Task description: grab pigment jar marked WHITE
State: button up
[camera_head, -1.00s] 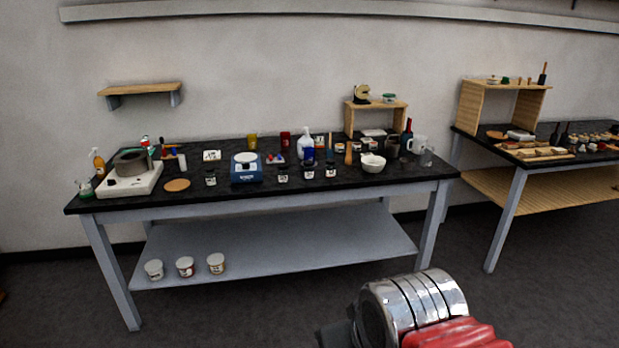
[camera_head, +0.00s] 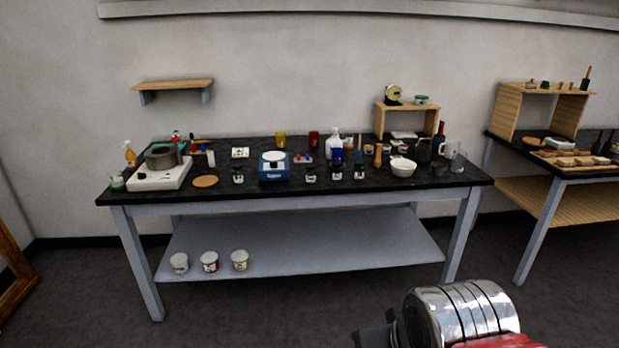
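Several small jars with dark lids and pale labels stand along the front of the black-topped table (camera_head: 420,187): one jar (camera_head: 238,176) left of the blue scale, and others right of it, including a jar (camera_head: 311,174), a jar (camera_head: 336,173) and a jar (camera_head: 359,173). Their labels are too small to read, so I cannot tell which is marked WHITE. Part of my arm, chrome and red, shows at the bottom right, well apart from the table. My gripper's fingers do not show.
A blue scale (camera_head: 273,172), a hot plate (camera_head: 172,180) with a grey pot and a white bowl (camera_head: 403,168) crowd the tabletop. White tubs (camera_head: 209,262) sit on the lower shelf (camera_head: 330,247). A second table stands right. Floor in front is clear.

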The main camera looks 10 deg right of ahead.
aim_at(239, 177)
jog(key=i, duration=0.95)
